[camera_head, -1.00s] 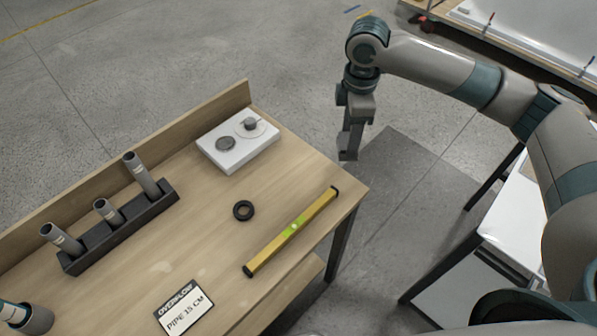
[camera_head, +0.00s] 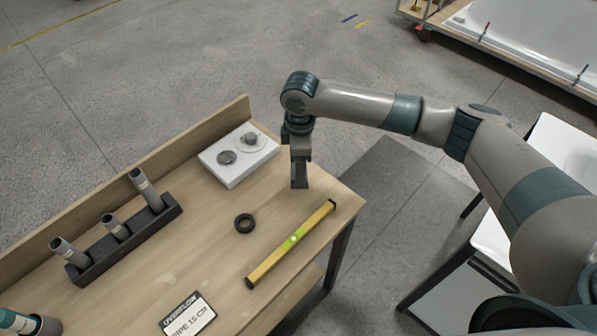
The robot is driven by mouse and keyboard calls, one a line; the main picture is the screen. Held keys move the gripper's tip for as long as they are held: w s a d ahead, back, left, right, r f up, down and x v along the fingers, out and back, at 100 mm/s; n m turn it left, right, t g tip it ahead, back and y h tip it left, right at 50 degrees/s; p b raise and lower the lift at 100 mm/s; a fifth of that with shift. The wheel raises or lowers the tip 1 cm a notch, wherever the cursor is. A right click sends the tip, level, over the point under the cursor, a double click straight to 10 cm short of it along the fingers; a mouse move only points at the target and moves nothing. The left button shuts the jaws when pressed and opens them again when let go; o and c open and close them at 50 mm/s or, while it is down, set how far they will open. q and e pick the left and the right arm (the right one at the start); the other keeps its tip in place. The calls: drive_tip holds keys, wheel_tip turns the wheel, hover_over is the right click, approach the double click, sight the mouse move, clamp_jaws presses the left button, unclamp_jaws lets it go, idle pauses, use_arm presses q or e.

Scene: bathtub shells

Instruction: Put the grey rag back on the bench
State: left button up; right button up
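The wooden bench (camera_head: 215,255) fills the lower left of the head view. I see no grey rag on its visible top or elsewhere in view. My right gripper (camera_head: 299,184) points down over the bench's right part, beside the white box and behind the yellow level. Its fingers look like one narrow grey block from this angle, so I cannot tell whether they are open, shut or holding anything. Part of my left arm shows at the lower left corner, but its gripper is not visible.
On the bench are a white box (camera_head: 231,172) with round metal fittings, a black ring (camera_head: 244,223), a yellow level (camera_head: 291,243), a dark rack (camera_head: 127,243) with grey pipes, and an overflow sign (camera_head: 188,315). A white-topped table (camera_head: 570,150) stands right. A white tub (camera_head: 530,40) lies behind.

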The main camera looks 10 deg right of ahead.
drive_tip(key=shift+a+f, duration=0.15)
drive_tip(key=shift+a, duration=0.1)
drive_tip(key=shift+f+p, duration=0.45)
drive_tip(key=shift+f, duration=0.2)
wheel_tip(320, 180, down, 2)
drive_tip(key=shift+p, duration=0.4)
drive_tip(key=shift+f, duration=0.35)
drive_tip(key=o, duration=0.9)
